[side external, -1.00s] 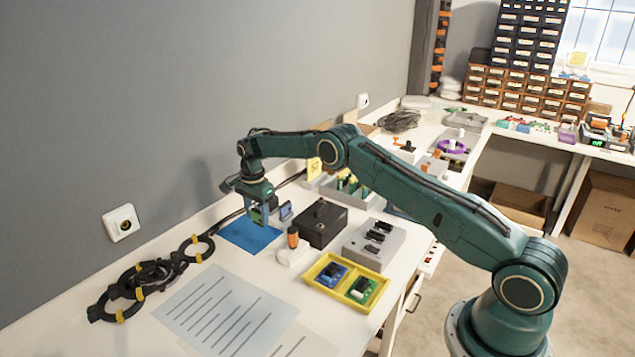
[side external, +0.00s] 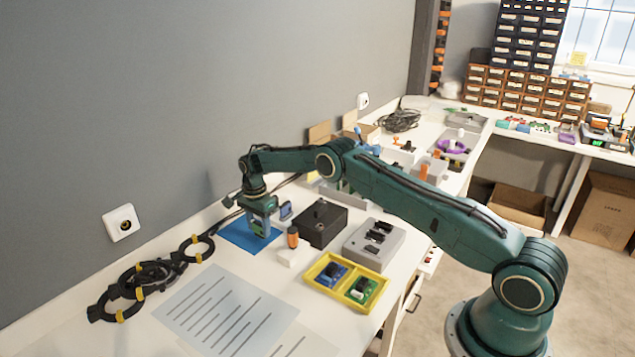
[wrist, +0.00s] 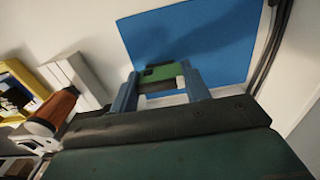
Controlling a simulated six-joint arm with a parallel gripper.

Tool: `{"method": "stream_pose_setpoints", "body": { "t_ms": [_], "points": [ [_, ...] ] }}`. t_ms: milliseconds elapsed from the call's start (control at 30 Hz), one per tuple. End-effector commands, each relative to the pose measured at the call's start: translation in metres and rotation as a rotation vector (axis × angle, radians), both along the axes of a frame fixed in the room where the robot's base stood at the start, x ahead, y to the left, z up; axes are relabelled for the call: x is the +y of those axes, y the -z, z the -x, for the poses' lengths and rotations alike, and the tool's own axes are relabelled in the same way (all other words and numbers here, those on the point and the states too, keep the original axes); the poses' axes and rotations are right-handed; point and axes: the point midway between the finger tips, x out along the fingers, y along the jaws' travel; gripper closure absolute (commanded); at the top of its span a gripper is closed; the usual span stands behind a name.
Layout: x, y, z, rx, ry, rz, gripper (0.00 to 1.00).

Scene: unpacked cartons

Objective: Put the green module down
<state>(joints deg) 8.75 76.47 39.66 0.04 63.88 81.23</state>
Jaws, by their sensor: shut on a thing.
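My gripper (side external: 261,227) is shut on the green module, with its fingers pointing down over the blue mat (side external: 236,236). In the wrist view the green module (wrist: 160,74) sits between the two finger tips of my gripper (wrist: 163,86). The blue mat (wrist: 225,35) lies beyond it, with a dark shadow on it. I cannot tell whether the module's underside touches the mat or is just above it.
A black box (side external: 320,223) stands right of the mat, with an orange-handled tool on a white block (side external: 293,255) in front. A grey block (side external: 373,248) is farther right. Coiled black cables (side external: 140,278) and a paper sheet (side external: 225,312) lie on the left and front.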

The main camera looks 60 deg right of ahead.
Motion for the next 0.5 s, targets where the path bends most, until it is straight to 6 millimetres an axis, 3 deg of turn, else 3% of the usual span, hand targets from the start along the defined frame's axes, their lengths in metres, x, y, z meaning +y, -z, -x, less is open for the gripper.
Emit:
{"method": "stream_pose_setpoints", "body": {
  "t_ms": [167, 200, 267, 500],
  "points": [
    [0.0, 0.0042, 0.0001, 0.0, 0.0, 0.0, 0.86],
    [0.0, 0.0038, 0.0, 0.0, 0.0, 0.0, 0.46],
    [0.0, 0.0037, 0.0, 0.0, 0.0, 0.0, 0.34],
    [0.0, 0.0035, 0.0, 0.0, 0.0, 0.0, 0.32]
  ]
}}
